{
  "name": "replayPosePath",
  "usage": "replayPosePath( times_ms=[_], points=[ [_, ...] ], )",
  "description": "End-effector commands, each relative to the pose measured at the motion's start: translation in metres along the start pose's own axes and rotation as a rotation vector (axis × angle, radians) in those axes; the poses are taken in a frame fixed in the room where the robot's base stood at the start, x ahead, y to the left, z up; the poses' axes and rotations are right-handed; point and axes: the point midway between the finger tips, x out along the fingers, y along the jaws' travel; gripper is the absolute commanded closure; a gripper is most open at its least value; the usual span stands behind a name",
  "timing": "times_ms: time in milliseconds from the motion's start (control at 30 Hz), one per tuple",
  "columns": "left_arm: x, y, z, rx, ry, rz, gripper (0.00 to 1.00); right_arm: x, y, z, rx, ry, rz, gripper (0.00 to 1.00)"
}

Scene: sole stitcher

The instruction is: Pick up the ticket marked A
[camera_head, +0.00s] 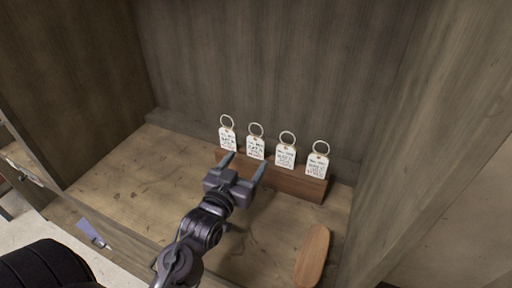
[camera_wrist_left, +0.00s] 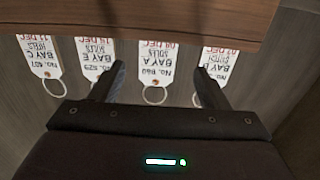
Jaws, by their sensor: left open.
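Several white tickets with metal rings at their tops stand in a row in a wooden block (camera_head: 300,184). In the left wrist view they appear upside down. The ticket reading BAY A (camera_wrist_left: 156,62) is there between my two fingers. By the reversed order, it is the second from the left in the head view (camera_head: 256,147). My left gripper (camera_head: 244,164) is open and empty, just in front of that ticket; it also shows in the left wrist view (camera_wrist_left: 160,78). Whether a finger touches any ticket I cannot tell. My right gripper is not in view.
The BAY E ticket (camera_wrist_left: 96,57) and BAY C ticket (camera_wrist_left: 42,58) are on one side of BAY A; another ticket (camera_wrist_left: 217,68) is close on the other. A wooden oval piece (camera_head: 312,256) lies right. Cabinet walls enclose the shelf; its left part (camera_head: 130,170) is bare.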

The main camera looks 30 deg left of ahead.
Motion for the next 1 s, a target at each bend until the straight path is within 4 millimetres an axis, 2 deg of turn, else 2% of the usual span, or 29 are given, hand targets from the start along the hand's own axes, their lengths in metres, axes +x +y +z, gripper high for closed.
replayPosePath(
  times_ms=[100,300,600,933,1000],
  points=[
    [0.018,0.002,-0.006,-0.001,0.004,0.0,0.31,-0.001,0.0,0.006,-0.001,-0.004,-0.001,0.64],
    [0.04,0.003,-0.005,0.001,0.002,0.001,0.31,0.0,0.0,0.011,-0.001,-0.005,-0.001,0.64],
    [0.043,0.003,-0.004,0.001,0.0,0.001,0.32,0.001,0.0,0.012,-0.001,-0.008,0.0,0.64],
    [0.043,0.003,-0.004,0.001,0.0,0.0,0.75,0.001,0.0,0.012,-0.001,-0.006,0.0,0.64],
    [0.043,0.003,-0.004,0.0,0.0,0.0,0.79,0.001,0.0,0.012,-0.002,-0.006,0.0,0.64]
  ],
)
